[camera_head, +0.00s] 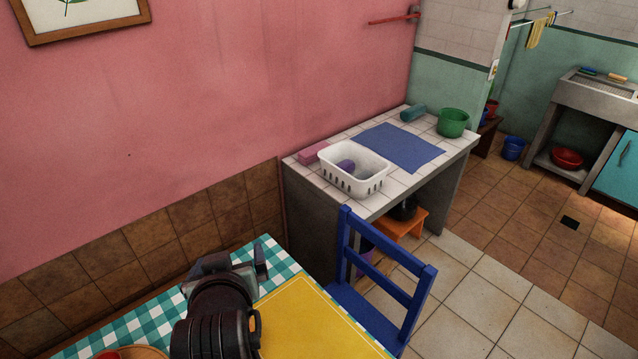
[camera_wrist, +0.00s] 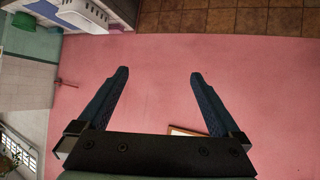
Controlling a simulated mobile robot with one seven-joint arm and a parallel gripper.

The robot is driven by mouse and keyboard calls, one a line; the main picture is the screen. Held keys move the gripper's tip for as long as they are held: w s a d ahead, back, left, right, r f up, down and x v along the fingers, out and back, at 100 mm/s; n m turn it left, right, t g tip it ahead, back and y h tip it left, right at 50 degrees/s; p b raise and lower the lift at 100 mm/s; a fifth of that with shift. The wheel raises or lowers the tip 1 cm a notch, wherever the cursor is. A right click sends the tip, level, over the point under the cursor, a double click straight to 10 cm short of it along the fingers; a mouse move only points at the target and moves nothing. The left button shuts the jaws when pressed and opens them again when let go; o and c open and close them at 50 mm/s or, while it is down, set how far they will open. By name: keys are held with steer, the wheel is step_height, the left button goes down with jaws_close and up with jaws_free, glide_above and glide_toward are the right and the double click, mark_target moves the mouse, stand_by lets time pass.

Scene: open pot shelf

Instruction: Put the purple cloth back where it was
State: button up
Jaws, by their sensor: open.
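A purple item (camera_head: 346,166), perhaps the purple cloth, lies inside a white slotted basket (camera_head: 352,186) on the tiled counter; the basket wall hides part of it. Another purple thing (camera_head: 365,252) shows low down behind the blue chair, partly hidden, and I cannot tell what it is. My gripper (camera_head: 232,262) is above the checked table at the lower left, well apart from the basket. In the wrist view my gripper (camera_wrist: 159,75) has its fingers wide apart, with nothing between them and the pink wall beyond.
The counter (camera_head: 397,181) also bears a pink block (camera_head: 312,152), a blue mat (camera_head: 400,147), a teal roll (camera_head: 412,113) and a green pot (camera_head: 453,122). A blue chair (camera_head: 385,258) stands between table and counter. An orange stool (camera_head: 405,224) is under the counter.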

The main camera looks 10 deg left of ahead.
steer(key=w+d+r+m+t, duration=0.1)
steer(key=w+d+r+t, duration=0.15)
steer(key=r, duration=0.65)
steer(key=w+d+r+m+t, duration=0.1)
steer(key=d+r+t, duration=0.3)
steer(key=r, duration=0.5)
steer(key=s+d+r+m+t+h, duration=0.1)
steer(key=s+d+r+t, duration=0.2)
steer(key=r, duration=0.6)
steer(key=s+d+r+m+t+h, duration=0.1)
steer(key=s+d+r+t, duration=0.3)
steer(key=r, duration=0.5)
steer(key=s+d+r+m+t+h, duration=0.1)
steer(key=s+d+r+t+h, duration=0.1)
steer(key=s+d+r, duration=0.4)
step_height(320, 180, up, 3)
steer(key=shift+f+m+t+h, duration=0.1)
steer(key=shift+m+t+h, duration=0.2)
steer(key=shift+t, duration=0.35)
